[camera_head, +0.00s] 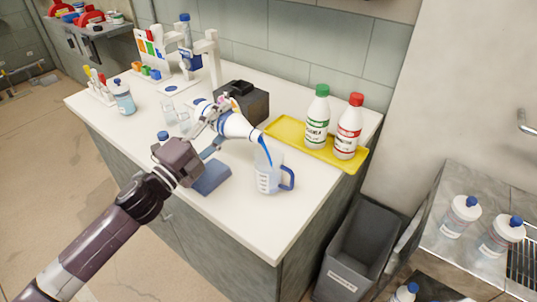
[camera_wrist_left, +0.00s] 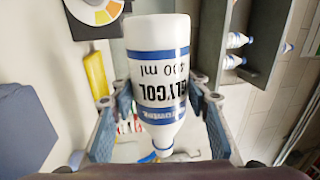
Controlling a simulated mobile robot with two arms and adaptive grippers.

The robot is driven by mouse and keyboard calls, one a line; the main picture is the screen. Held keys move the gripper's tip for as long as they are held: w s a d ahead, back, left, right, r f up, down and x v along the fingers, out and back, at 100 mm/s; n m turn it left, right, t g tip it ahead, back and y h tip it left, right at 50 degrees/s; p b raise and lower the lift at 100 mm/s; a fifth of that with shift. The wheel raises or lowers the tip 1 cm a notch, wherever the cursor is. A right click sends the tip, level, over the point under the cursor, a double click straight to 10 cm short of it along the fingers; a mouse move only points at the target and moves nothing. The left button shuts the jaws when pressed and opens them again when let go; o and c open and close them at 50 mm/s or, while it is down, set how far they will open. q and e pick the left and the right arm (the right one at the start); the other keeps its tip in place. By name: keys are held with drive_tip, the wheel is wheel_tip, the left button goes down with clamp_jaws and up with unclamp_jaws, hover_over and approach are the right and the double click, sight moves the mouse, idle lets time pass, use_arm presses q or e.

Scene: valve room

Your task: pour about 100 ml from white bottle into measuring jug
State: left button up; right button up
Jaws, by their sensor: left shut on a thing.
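The white bottle (camera_head: 236,126), with blue bands and a GLYCOL label, is tipped over with its mouth toward the jug. My left gripper (camera_head: 214,118) is shut around its body. In the left wrist view the bottle (camera_wrist_left: 160,70) sits between the two fingers. A blue stream (camera_head: 265,150) runs from its mouth down into the measuring jug (camera_head: 266,183). The jug is clear, with a blue handle on its right side, and stands upright on the white counter. The liquid level in it is too small to read. My right gripper is not in view.
A yellow tray (camera_head: 289,127) holds a green-capped bottle (camera_head: 317,117) and a red-capped bottle (camera_head: 348,127) behind the jug. A blue pad (camera_head: 211,177) lies left of the jug. A dark box (camera_head: 245,99) stands behind the gripper. The counter's front right is clear.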

use_arm(q)
drive_tip(key=shift+r+m, duration=0.3)
drive_tip(key=shift+r, duration=0.1)
idle(0.8)
wheel_tip(320, 180, down, 4)
drive_tip(key=n+b, duration=0.2)
drive_tip(key=shift+r+n+y, duration=0.2)
drive_tip(key=shift+n+y, duration=0.1)
drive_tip(key=shift+n, duration=0.1)
drive_tip(key=shift+w+a+r+n+t+p, duration=0.2)
drive_tip(key=shift+r+n, duration=0.15)
drive_tip(key=shift+n, duration=0.2)
drive_tip(key=shift+w+a+r+n+t+p, duration=0.1)
drive_tip(key=shift+a+r+n+p, duration=0.15)
drive_tip(key=shift+n, duration=0.3)
drive_tip(key=shift+s+d+r+n+y+p, duration=0.15)
drive_tip(key=shift+d+n+y+p, duration=0.15)
drive_tip(key=shift+n+p, duration=0.2)
drive_tip(key=shift+n, duration=0.4)
drive_tip(key=shift+s+f, duration=0.1)
drive_tip(key=shift+f, duration=0.1)
